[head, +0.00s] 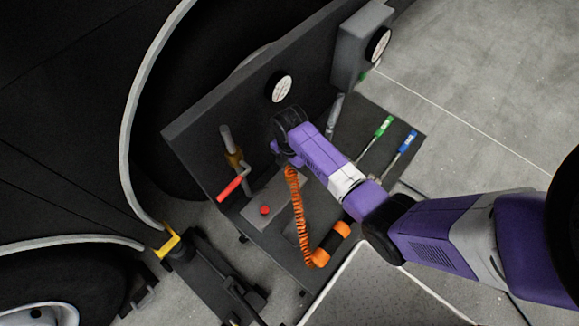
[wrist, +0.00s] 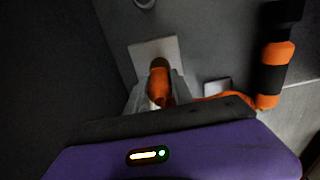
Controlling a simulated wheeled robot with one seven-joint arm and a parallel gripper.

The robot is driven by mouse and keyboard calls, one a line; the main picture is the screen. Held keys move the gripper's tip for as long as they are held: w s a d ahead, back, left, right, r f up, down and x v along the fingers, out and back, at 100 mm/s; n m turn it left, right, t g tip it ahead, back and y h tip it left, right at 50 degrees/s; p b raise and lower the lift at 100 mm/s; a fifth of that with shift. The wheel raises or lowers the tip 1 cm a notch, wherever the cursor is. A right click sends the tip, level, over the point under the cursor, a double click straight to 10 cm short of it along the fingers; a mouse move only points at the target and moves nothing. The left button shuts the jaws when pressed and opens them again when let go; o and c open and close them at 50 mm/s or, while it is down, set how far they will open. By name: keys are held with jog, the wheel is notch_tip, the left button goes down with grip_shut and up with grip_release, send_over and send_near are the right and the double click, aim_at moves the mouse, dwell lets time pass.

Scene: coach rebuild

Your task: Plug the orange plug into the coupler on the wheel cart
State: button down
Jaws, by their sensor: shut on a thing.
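The orange plug (wrist: 159,78) is between the fingers of my gripper (wrist: 156,98) in the wrist view, pointing toward a pale square plate on the cart (wrist: 140,54). I cannot tell whether the plug touches this plate or enters a coupler there; no coupler is clearly visible. In the head view my gripper (head: 279,158) is low in front of the cart's upright panel and hides the plug. An orange coiled cable (head: 297,215) hangs from it to an orange and black cylinder (head: 330,244) on the wheel cart (head: 195,132).
A valve with a red lever (head: 230,189) stands left of my gripper. A red button (head: 264,210) is on a grey box below. Green (head: 384,126) and blue (head: 406,143) handled tools lie right. A gauge (head: 280,87) is above, and a large tyre is behind the panel.

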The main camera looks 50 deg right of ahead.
jog(key=shift+f+b, duration=0.7)
jog(key=shift+f, duration=0.6)
jog(key=c, duration=1)
grip_release()
jog(key=shift+c, duration=0.2)
notch_tip(320, 180, up, 8)
jog(key=shift+f+p, duration=0.1)
jog(key=shift+p, duration=0.45)
